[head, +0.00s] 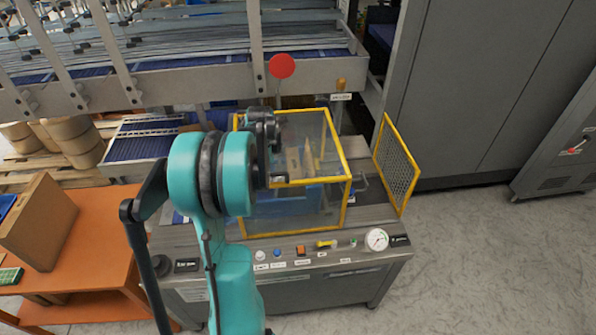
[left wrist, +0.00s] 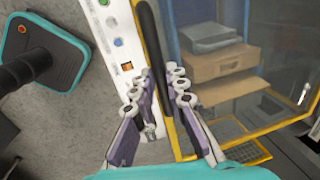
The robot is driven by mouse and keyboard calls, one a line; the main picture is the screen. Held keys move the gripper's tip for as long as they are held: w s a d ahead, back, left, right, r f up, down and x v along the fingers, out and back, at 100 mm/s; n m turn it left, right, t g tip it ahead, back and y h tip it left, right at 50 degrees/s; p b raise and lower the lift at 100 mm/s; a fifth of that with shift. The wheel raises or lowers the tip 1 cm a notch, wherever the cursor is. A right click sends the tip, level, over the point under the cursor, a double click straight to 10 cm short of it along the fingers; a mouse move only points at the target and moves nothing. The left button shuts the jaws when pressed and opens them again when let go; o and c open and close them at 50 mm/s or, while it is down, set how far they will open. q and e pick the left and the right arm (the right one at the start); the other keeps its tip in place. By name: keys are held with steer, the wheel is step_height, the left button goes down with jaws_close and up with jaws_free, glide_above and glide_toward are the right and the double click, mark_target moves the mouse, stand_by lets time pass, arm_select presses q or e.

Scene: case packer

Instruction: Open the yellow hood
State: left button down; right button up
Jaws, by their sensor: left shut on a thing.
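The yellow hood (head: 312,182) is a yellow-framed box with clear panels on top of the machine. It looks down over the work space, and a carton shows behind its panels. In the left wrist view, its yellow frame (left wrist: 158,62) runs beside a long black handle (left wrist: 150,38). My left gripper (left wrist: 160,82) is shut on this handle, with one finger on each side of it. In the head view my teal left arm reaches over the machine front and hides the handle and the hood's left part. My right gripper is not in view.
A front panel with buttons and a pressure gauge (head: 377,239) runs below the hood. A yellow mesh guard (head: 397,165) stands right of it. An orange table (head: 103,240) with a cardboard box (head: 38,222) is at the left. The floor at the right is clear.

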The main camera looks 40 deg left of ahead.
arm_select(q)
steer(key=s+a+b, duration=0.1)
steer(key=s+a, duration=1.4)
steer(key=s, duration=0.2)
steer(key=shift+s+b, duration=0.25)
steer(key=shift+b, duration=0.1)
steer(key=c, duration=1.5)
jaws_free()
steer(key=shift+c, duration=0.2)
steer(key=shift+r, duration=0.1)
step_height(320, 180, up, 12)
steer(key=s+d, duration=0.1)
steer(key=d, duration=0.1)
steer(key=shift+s, duration=0.25)
steer(key=shift+w+f, duration=0.1)
steer(key=shift+f, duration=0.1)
